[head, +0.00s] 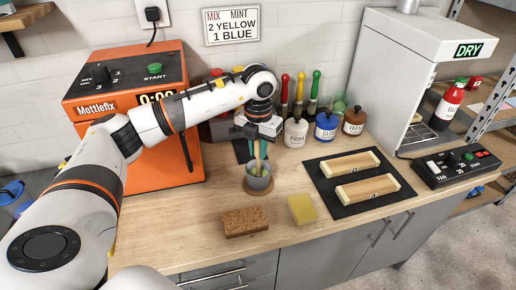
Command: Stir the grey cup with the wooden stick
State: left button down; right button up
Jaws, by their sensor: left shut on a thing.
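The grey cup (258,180) stands on a round brown coaster on the wooden worktop, in the middle of the head view. My left gripper (258,139) is above the cup, pointing down. It is shut on the wooden stick (257,160), which stands nearly upright with its lower end inside the cup. Some green-yellow content shows in the cup, and the stick's tip is hidden in it. My right gripper is not in view.
Behind are an orange Mottlefix machine (180,130) and paint jars (296,132) with coloured-handled tools. In front lie a brown block (245,222) and a yellow sponge (302,209). Right are a black mat (335,207) with two wooden pieces, a DRY machine (408,60) and a control box (455,167).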

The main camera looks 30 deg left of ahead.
pick_arm(q)
jog(key=shift+r+p, duration=1.7)
jog(key=shift+r, duration=1.2)
